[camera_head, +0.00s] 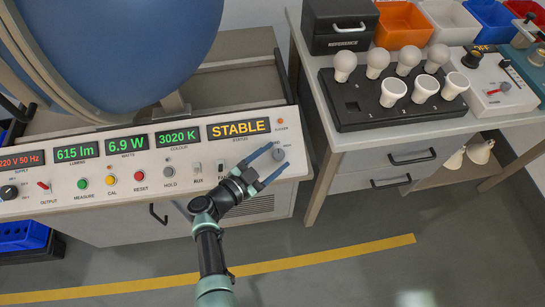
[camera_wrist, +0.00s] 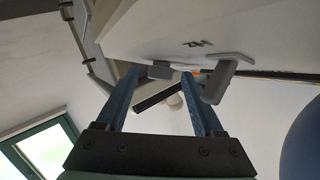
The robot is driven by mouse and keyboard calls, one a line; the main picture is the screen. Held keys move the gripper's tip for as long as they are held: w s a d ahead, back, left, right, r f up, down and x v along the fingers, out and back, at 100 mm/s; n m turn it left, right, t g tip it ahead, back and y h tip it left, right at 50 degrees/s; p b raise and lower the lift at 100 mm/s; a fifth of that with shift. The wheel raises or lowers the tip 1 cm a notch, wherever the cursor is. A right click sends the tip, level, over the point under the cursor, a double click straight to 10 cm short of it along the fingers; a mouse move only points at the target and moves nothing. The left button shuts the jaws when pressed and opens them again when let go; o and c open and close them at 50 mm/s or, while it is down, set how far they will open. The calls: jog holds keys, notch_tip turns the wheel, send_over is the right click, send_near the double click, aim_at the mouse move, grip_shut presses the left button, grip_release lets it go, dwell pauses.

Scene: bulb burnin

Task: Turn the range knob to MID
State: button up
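The range knob seems to be the small grey knob (camera_head: 278,154) at the right end of the white control panel (camera_head: 90,203) in the head view. Its pointer and scale marks are too small to read. My gripper (camera_head: 279,157) has its two blue fingers apart, one on each side of the knob's area. I cannot tell whether they touch it. In the wrist view my gripper (camera_wrist: 160,72) also shows its fingers spread, with no clear object held between them. A grey lever-like part (camera_wrist: 220,80) stands near the right fingertip, under a short dark label.
The panel displays (camera_head: 238,129) read STABLE, 3020 K, 6.9 W and 615 lm. Toggle switches (camera_head: 197,167) and coloured buttons sit left of my gripper. A blue sphere (camera_head: 130,50) stands behind the panel. A bench to the right holds a black bulb tray (camera_head: 345,95). Floor in front is clear.

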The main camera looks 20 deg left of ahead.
jog(key=p+v, duration=0.2)
jog(key=v, duration=1.1)
jog(key=shift+p, duration=0.3)
